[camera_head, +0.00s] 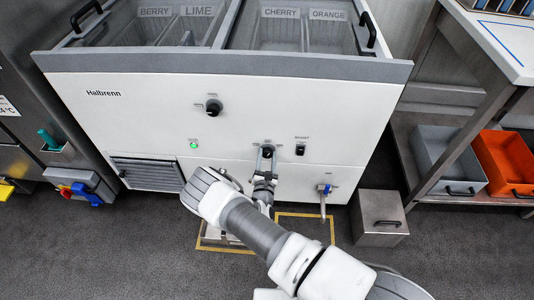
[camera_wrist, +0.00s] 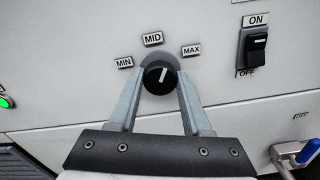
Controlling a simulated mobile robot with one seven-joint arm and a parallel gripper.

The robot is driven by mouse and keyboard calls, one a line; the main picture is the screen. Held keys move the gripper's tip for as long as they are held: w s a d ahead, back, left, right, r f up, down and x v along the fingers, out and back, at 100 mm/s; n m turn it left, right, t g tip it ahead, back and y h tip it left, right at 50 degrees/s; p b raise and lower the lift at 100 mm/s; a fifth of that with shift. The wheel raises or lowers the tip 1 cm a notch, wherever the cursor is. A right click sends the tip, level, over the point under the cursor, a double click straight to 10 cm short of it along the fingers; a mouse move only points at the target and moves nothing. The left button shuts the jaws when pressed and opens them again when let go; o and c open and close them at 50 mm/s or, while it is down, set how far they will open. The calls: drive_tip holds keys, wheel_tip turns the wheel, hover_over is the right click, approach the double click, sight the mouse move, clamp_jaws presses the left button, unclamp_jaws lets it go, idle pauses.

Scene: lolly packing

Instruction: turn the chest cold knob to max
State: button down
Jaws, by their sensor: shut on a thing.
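The cold knob (camera_wrist: 160,77) is black and round with a white pointer line, on the chest's white front. MIN is printed to its left, MID above it and MAX to its upper right. The pointer stands almost straight up, leaning slightly right, between MID and MAX. My gripper (camera_wrist: 160,85) is shut on the knob, one finger on each side.
Right of the knob is a black rocker switch (camera_wrist: 256,48) marked ON and OFF. Another black knob (camera_head: 213,107) sits higher on the left, above a green light (camera_head: 194,145). A blue-handled valve (camera_head: 326,190) is low on the right. A metal box (camera_head: 379,218) stands on the floor.

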drive_tip(key=m+p, duration=0.2)
drive_tip(key=m, duration=0.4)
drive_tip(key=shift+r, duration=0.1)
drive_tip(key=shift+w+p, duration=0.1)
drive_tip(key=shift+p, duration=0.2)
idle(0.3)
drive_tip(key=shift+c, duration=1.7)
unclamp_jaws()
drive_tip(key=shift+s, duration=0.2)
